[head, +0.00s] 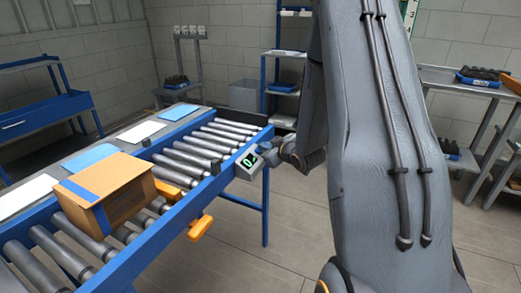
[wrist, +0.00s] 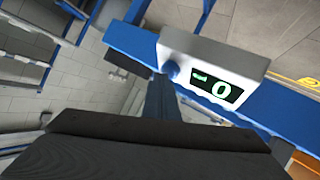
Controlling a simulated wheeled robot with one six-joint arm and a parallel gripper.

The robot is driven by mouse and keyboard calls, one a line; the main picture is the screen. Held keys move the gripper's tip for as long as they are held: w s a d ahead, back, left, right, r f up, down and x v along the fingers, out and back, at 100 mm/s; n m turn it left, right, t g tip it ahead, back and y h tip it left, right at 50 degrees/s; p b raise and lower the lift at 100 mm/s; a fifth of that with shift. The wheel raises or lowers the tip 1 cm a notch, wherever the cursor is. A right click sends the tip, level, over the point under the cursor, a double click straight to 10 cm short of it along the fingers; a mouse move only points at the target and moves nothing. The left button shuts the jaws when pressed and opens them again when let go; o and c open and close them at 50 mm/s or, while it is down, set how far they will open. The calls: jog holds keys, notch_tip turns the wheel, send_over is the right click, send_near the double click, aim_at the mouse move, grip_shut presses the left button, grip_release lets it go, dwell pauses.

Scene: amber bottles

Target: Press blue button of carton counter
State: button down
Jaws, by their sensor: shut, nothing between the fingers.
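The carton counter (head: 246,168) is a small pale grey box on the blue side rail of the roller conveyor. Its lit display reads 0. In the wrist view the counter (wrist: 213,52) is close, tilted, with the 0 display (wrist: 218,89) on its face. The round blue button (wrist: 171,69) sits left of the display. My gripper (head: 270,157) is beside the counter, on its right in the head view. In the wrist view my gripper (wrist: 162,84) is shut and empty, its dark tips just below the button. I cannot tell whether they touch it.
A cardboard carton (head: 105,191) with blue tape lies on the conveyor rollers (head: 188,152), left of the counter. An orange part (head: 201,228) sticks out from the near rail. Blue and white sheets lie on the surface behind. Open floor lies right of the conveyor.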

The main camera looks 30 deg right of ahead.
jog(key=r+p, duration=0.1)
jog(key=s+d+r+p, duration=0.1)
jog(key=r+p, duration=0.1)
jog(key=s+r+p, duration=0.1)
jog(key=r, duration=0.1)
jog(key=shift+s+d+r, duration=0.1)
jog(key=shift+s+d, duration=0.05)
jog(key=shift+d, duration=0.25)
jog(key=s+a+m+g, duration=0.2)
jog(key=s+a+g, duration=0.4)
jog(key=s+a, duration=0.4)
jog(key=s+a+r+m+g, duration=0.1)
jog(key=s+a+g, duration=0.6)
jog(key=s, duration=1.3)
jog(key=a+m, duration=0.1)
jog(key=a, duration=0.2)
jog(key=shift+s+a+r+m+h, duration=0.2)
jog(key=shift+a+r+m+h, duration=0.1)
jog(key=shift+a+m+h, duration=0.1)
